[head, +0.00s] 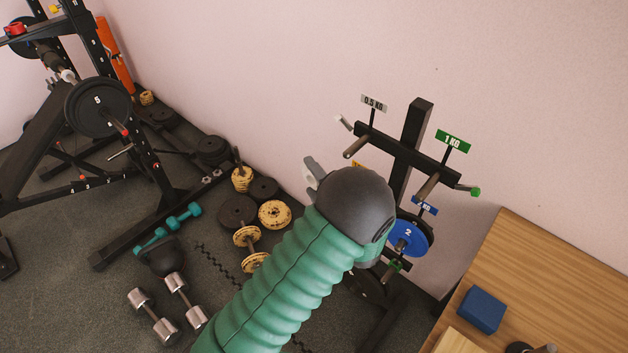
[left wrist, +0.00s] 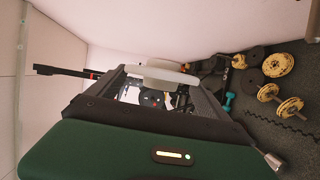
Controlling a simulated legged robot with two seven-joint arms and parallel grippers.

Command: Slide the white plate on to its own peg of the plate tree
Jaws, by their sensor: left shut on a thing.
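The plate tree (head: 408,150) is a black post with crossbars and side pegs, standing by the wall in the head view. A bare peg (head: 357,146) sits under the grey-white 0.5 KG sign (head: 374,103). Another bare peg (head: 427,186) sits under the green 1 KG sign (head: 453,140). A blue plate (head: 407,238) marked 2 hangs lower. My left gripper (head: 311,178) is left of the tree, mostly hidden behind my wrist. It is shut on the white plate (left wrist: 160,74), whose pale edge shows across the jaws in the left wrist view. My right gripper is out of view.
A wooden table (head: 560,270) with a blue block (head: 481,309) stands right of the tree. A weight rack with a black plate (head: 98,107) is at the left. Dumbbells (head: 154,316) and yellow plates (head: 274,214) lie on the floor. Air left of the upper pegs looks clear.

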